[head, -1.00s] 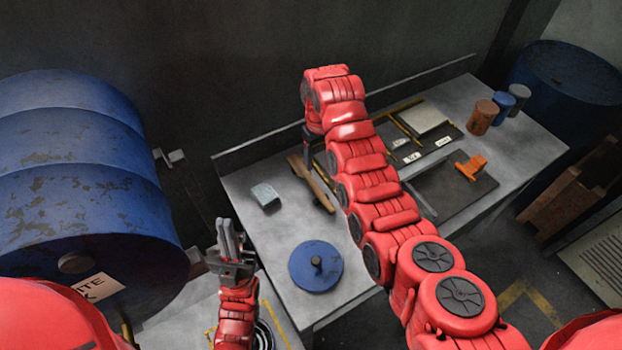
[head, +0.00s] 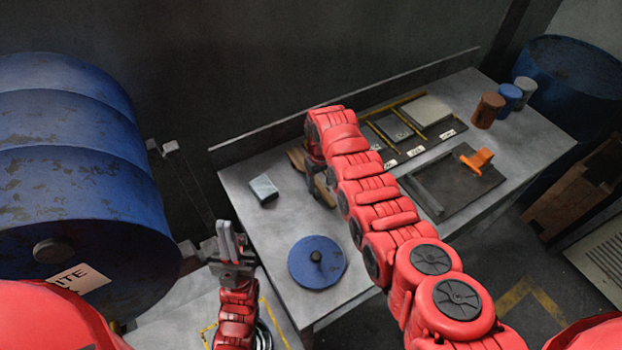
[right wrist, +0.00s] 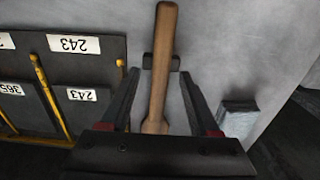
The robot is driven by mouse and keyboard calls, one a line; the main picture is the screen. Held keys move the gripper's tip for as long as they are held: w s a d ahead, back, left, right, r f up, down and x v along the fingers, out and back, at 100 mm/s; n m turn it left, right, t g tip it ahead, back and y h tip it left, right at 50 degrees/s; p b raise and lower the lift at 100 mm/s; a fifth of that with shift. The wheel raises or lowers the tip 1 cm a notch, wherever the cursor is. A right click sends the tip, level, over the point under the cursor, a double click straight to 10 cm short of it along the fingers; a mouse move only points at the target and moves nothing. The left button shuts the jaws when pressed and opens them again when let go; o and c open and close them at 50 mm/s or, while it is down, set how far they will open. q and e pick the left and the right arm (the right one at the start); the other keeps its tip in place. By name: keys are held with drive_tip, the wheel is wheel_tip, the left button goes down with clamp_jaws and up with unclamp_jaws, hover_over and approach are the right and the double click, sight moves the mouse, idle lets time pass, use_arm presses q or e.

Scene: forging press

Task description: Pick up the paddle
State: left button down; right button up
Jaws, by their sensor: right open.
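The paddle's light wooden shaft (right wrist: 163,50) runs lengthwise between the open fingers of my right gripper (right wrist: 160,78) in the right wrist view. The fingers stand on either side of it, and I cannot tell whether they touch it. Its near end is hidden by the gripper body. In the head view the paddle (head: 325,194) lies at the left part of the grey bench, partly hidden by my right gripper (head: 316,180). My left gripper (head: 231,240) points up at the bench's front left, apart from the paddle; its finger gap is unclear.
A grey block (head: 264,188) and a blue round lid (head: 317,262) lie nearby. Labelled dark panels (head: 410,140), an orange piece (head: 478,160) and small cans (head: 487,110) are further right.

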clamp_jaws()
idle(0.5)
drive_tip(key=shift+r, duration=0.15)
